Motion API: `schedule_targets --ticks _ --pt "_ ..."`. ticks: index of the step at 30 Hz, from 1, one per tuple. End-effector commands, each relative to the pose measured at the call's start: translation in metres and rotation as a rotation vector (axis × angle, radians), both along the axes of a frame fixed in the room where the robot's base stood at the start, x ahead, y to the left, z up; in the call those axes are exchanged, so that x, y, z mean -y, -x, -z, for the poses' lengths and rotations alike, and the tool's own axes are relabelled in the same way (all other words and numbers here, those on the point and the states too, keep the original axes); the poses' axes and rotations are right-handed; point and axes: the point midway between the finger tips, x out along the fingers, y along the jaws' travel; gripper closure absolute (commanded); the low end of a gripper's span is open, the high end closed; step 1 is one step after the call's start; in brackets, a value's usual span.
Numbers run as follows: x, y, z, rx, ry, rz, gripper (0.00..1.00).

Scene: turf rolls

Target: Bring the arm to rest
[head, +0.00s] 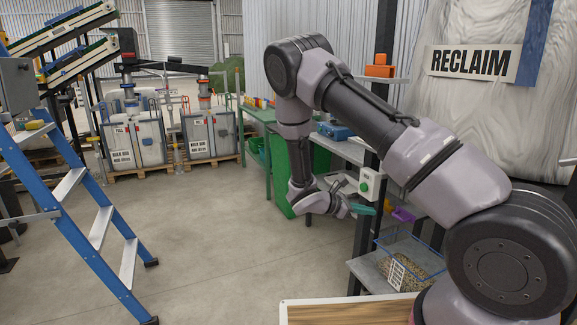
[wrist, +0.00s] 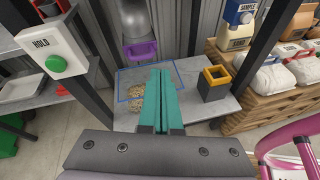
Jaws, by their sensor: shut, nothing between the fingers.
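My arm reaches across the head view from the lower right, bent at the elbow, with the forearm hanging down. My gripper (head: 364,209) is at its end, with teal fingers pointing right, beside the HOLD box with the green button (head: 369,184). In the wrist view my gripper (wrist: 163,72) shows two teal fingers close together with nothing held between them. They point toward a grey shelf (wrist: 205,105) with a blue outlined area and some tan grains (wrist: 128,98). The fingers appear above the shelf; I cannot tell how far.
A purple scoop-like piece (head: 403,215) is near the fingers. A clear bin of grains (head: 410,265) stands on the lower shelf. A dark box with a yellow rim (wrist: 215,82) is right of the fingers. A blue ladder (head: 80,220) stands left; the floor between (head: 210,240) is clear.

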Motion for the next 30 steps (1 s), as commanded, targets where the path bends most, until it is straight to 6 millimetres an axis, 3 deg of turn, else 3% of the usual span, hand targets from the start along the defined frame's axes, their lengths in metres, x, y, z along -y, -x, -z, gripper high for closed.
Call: schedule_targets --ticks 1,3,13,30 --pt "0.003 0.005 -0.021 0.051 -0.068 0.075 1.00" --pt "0.007 0.014 -0.044 0.114 -0.157 0.175 1.00" --pt "0.012 0.065 -0.144 0.412 -0.559 0.615 1.00" --pt "-0.009 0.167 -0.304 0.932 -1.255 1.228 1.00"
